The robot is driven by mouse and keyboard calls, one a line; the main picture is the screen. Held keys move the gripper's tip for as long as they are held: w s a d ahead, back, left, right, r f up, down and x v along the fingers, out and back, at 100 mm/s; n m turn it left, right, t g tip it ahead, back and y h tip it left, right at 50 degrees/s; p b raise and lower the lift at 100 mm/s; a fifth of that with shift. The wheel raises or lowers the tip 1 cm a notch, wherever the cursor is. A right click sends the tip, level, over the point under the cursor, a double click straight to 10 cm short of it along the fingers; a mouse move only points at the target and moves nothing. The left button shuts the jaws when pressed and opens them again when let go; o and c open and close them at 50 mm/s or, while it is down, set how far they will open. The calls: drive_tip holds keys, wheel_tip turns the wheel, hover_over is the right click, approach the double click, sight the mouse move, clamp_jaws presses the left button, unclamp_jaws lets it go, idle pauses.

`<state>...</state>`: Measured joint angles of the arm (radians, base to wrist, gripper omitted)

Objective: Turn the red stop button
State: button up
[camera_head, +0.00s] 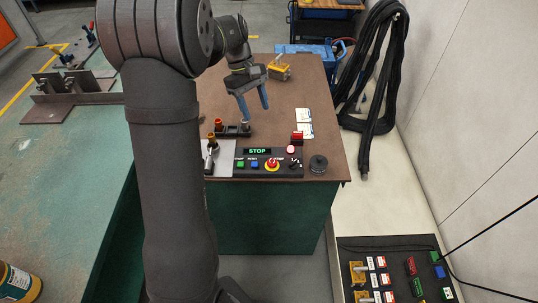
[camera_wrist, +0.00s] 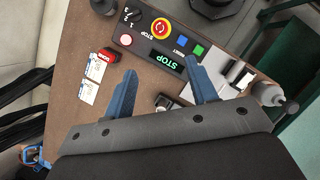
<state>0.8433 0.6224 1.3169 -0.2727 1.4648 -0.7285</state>
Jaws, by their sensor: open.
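The red stop button (camera_head: 272,163) sits on a yellow ring on the black control panel (camera_head: 247,170) near the front edge of the brown table. In the wrist view the red button (camera_wrist: 160,27) shows at the top, beyond my fingertips, with the green STOP display (camera_wrist: 167,59) between it and me. My gripper (camera_head: 254,104) is open and empty, above the table behind the panel. Its two blue fingers (camera_wrist: 160,75) point toward the panel, apart from the button.
Green (camera_head: 240,163) and blue (camera_head: 254,164) buttons, a round light (camera_head: 290,149) and a black selector knob (camera_head: 294,163) flank the button. The table behind is mostly clear.

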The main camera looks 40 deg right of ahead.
sight(271, 160)
drive_tip(key=shift+n, duration=0.3)
drive_tip(key=x, duration=1.8)
drive_tip(key=shift+f, duration=0.15)
drive_tip(key=shift+w, duration=0.1)
